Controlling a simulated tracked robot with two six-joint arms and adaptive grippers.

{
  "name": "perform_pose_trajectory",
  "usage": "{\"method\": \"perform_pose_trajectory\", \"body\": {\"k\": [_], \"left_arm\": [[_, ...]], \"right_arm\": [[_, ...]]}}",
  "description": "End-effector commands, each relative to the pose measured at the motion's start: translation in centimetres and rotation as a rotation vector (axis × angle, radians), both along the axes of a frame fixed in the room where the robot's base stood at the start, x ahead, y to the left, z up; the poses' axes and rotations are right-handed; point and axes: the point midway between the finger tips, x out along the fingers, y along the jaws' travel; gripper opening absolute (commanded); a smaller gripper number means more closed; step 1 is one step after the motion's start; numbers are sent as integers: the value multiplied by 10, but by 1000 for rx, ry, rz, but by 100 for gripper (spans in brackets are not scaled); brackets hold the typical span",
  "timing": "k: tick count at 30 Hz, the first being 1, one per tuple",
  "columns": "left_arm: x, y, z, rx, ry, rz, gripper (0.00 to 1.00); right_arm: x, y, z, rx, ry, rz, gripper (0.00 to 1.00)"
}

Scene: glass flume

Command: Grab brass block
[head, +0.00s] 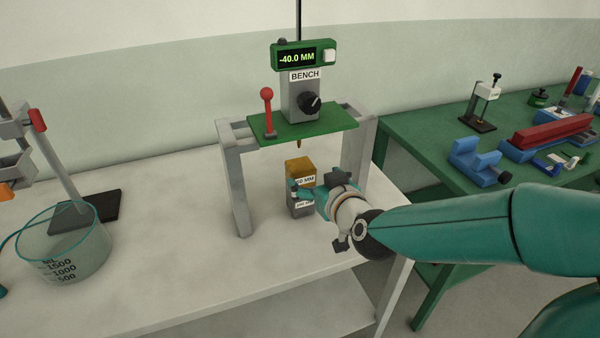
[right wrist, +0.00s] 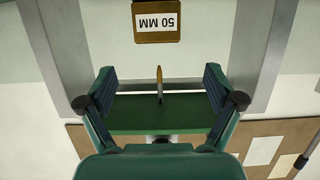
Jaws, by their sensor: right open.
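The brass block (head: 299,167), labelled 50 MM, sits on top of a grey block (head: 299,209) under the bench gauge. It also shows at the top of the right wrist view (right wrist: 158,24), with its label upside down. My right gripper (head: 316,186) is close in front of the blocks, and one teal finger covers part of the label edge. In the right wrist view the gripper (right wrist: 160,88) is open with nothing between its fingers, and the brass block lies beyond the fingertips. My left gripper is not in view.
The gauge (head: 301,93) reads -40.0 MM. Its pointed brass probe (head: 298,143) hangs just above the block, and grey legs (head: 237,190) stand on either side. A glass beaker (head: 62,245) stands at left. A green table (head: 425,130) with tools is at right.

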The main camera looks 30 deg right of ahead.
Motion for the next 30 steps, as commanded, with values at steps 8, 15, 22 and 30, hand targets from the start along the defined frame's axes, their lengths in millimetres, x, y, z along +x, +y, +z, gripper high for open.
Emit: {"method": "perform_pose_trajectory", "body": {"k": [8, 15, 22, 30], "left_arm": [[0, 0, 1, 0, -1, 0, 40], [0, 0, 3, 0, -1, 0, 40], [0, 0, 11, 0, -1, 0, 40], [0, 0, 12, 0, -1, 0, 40]], "right_arm": [[40, -11, -13, 1, 1, -2, 92], [53, -15, -18, 0, 2, -4, 92], [81, -24, -27, 1, 2, -4, 92], [91, -27, -31, 1, 0, -3, 92]]}}
